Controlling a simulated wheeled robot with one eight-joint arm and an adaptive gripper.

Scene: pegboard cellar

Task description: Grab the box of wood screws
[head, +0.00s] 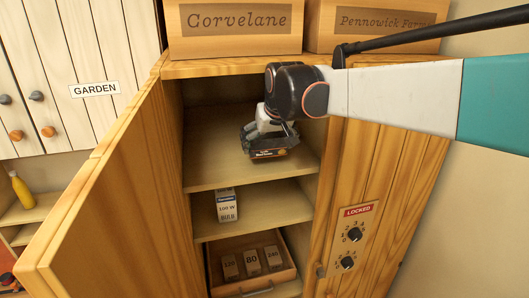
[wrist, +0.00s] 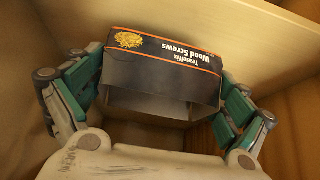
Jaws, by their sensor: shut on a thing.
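The box of wood screws (wrist: 165,62) is dark with an orange stripe and reads "Teaselfix Wood Screws" upside down in the wrist view. It also shows in the head view (head: 268,153), partly hidden by my gripper. My gripper (head: 266,146) is inside the open cupboard, at the upper shelf. In the wrist view, my gripper (wrist: 160,100) has one finger on each side of the box and is shut on it. I cannot tell whether the box touches the shelf.
The cupboard door (head: 115,195) stands open on the left. A bulb box (head: 227,205) stands on the middle shelf (head: 275,208). Below is a drawer (head: 253,290) with blocks marked 120, 80 and 240. The right door (head: 352,225) is marked "LOCKED". Wooden crates (head: 236,42) sit on top.

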